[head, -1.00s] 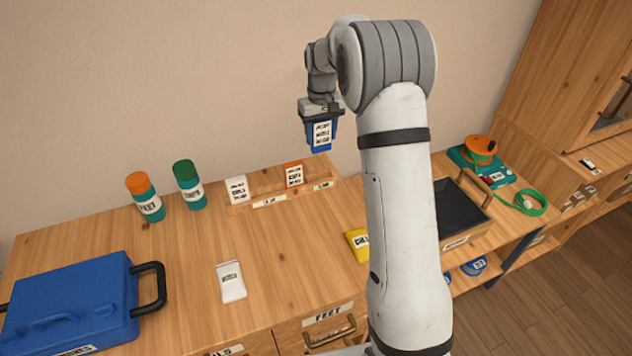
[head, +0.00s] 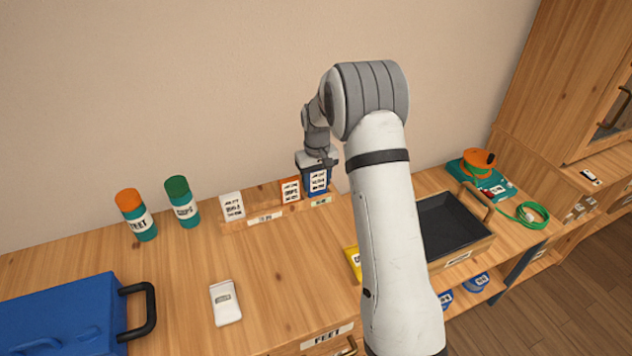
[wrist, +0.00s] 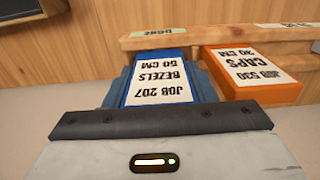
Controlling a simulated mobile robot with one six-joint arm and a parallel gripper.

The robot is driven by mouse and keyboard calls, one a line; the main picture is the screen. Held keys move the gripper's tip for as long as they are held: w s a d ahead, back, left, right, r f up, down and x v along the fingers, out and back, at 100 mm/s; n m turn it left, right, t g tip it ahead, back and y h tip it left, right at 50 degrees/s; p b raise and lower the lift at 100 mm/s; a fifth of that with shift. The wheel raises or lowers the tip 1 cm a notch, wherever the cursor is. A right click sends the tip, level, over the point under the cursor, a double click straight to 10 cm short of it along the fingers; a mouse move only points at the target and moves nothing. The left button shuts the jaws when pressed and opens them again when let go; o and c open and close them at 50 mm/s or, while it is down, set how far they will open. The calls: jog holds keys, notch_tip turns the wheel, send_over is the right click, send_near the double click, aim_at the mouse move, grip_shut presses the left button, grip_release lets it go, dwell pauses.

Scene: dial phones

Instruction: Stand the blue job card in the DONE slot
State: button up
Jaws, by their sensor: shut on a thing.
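The blue job card (head: 318,183) has a white label that reads JOB 207 BEZELS 50 CM in the wrist view (wrist: 160,82). My gripper (head: 318,172) is shut on it and holds it upright at the right end of the wooden card rack (head: 292,211). The slot label there (head: 320,202) is small in the head view; in the wrist view the label (wrist: 160,33) beside the card reads DONE. The card's lower edge is at the rack; I cannot tell whether it rests on the slot floor.
An orange card (head: 291,190) stands in the rack close left of the blue card, and a white card (head: 232,206) stands at the left end. Two bottles (head: 183,202) stand further left. A black tray (head: 450,228) is at the right.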

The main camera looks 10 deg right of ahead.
jog(key=shift+f, duration=0.4)
jog(key=shift+f, duration=0.1)
jog(key=o, duration=0.7)
